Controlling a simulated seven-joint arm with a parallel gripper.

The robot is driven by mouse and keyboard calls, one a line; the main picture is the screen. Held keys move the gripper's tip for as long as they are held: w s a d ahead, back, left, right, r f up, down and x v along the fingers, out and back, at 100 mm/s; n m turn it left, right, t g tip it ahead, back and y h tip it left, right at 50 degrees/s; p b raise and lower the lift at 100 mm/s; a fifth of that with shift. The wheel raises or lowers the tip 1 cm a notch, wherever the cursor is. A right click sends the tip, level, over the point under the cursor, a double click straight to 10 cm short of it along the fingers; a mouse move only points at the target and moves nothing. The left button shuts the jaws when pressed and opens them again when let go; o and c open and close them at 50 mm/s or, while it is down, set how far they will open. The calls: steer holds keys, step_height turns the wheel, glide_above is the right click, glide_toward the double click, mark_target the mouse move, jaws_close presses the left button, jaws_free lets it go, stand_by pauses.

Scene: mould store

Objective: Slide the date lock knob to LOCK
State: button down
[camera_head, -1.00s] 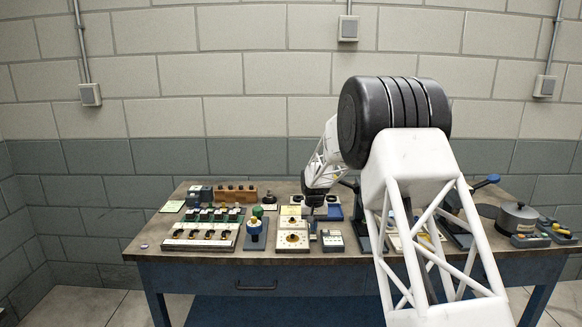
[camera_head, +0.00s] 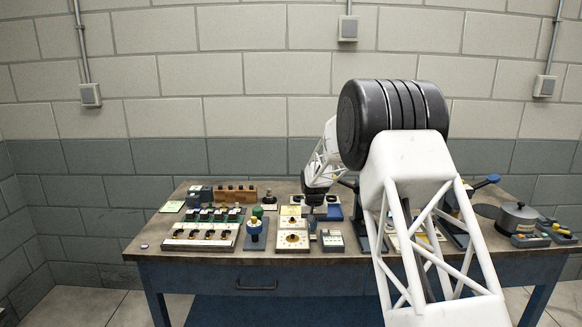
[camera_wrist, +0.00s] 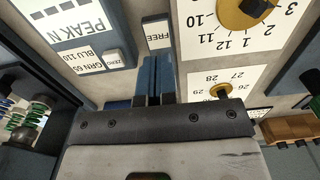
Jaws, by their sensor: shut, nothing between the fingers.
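The date panel (camera_head: 292,242) is a pale plate with dials, standing on the bench left of my gripper. In the wrist view its large month dial (camera_wrist: 241,14) shows at the top right, and a smaller day dial (camera_wrist: 222,90) sits below. A FREE label (camera_wrist: 158,34) lies just beyond my fingertips. My gripper (camera_wrist: 154,58) is shut and empty, its two blue fingers side by side over the strip below that label; it also shows in the head view (camera_head: 312,218). I cannot make out the lock knob or a LOCK label; the fingers and gripper body cover that part.
A grey box (camera_head: 332,241) stands right of the panel; in the wrist view it carries a PEAK N label (camera_wrist: 78,25) and a ZERO button (camera_wrist: 114,57). Other devices crowd the bench (camera_head: 200,262). Coiled springs (camera_wrist: 30,120) show at the wrist view's left.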

steer(key=shift+w+f, duration=0.35)
steer(key=shift+f, duration=0.45)
steer(key=shift+s+r, duration=0.75)
steer(key=shift+r, duration=0.2)
steer(key=shift+s+r, duration=0.3)
steer(key=shift+r, duration=0.2)
steer(key=shift+r, duration=0.3)
steer(key=shift+s+r, duration=0.1)
steer(key=shift+r, duration=0.1)
step_height(320, 180, up, 6)
steer(key=s, duration=0.2)
steer(key=shift+s+r, duration=0.2)
steer(key=shift+s, duration=0.2)
steer(key=shift+r, duration=0.1)
